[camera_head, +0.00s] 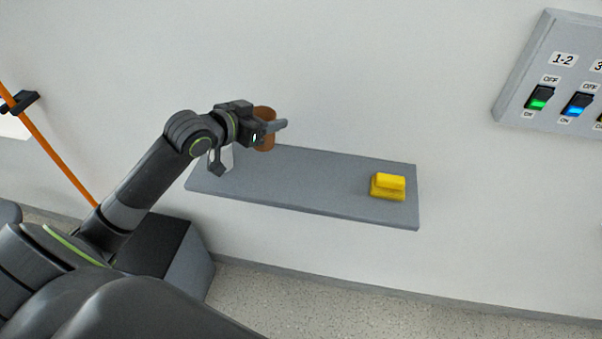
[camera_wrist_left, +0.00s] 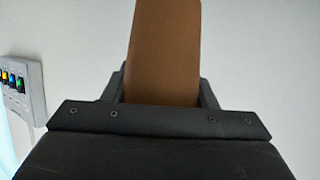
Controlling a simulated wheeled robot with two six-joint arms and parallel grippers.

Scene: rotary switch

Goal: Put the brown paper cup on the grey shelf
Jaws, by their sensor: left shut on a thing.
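The brown paper cup (camera_head: 264,143) is held in my left gripper (camera_head: 274,127), above the left part of the grey shelf (camera_head: 310,182) in the head view. The gripper is shut on the cup and partly hides it. In the left wrist view the brown cup (camera_wrist_left: 165,55) stands between the two dark fingers of my left gripper (camera_wrist_left: 162,85). I cannot tell the exact gap between the cup and the shelf. My right gripper is in neither view.
A yellow object (camera_head: 388,187) sits on the right part of the shelf. A whitish item (camera_head: 222,158) shows behind my arm at the shelf's left end. A switch panel (camera_head: 560,75) is on the wall at upper right. The shelf's middle is clear.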

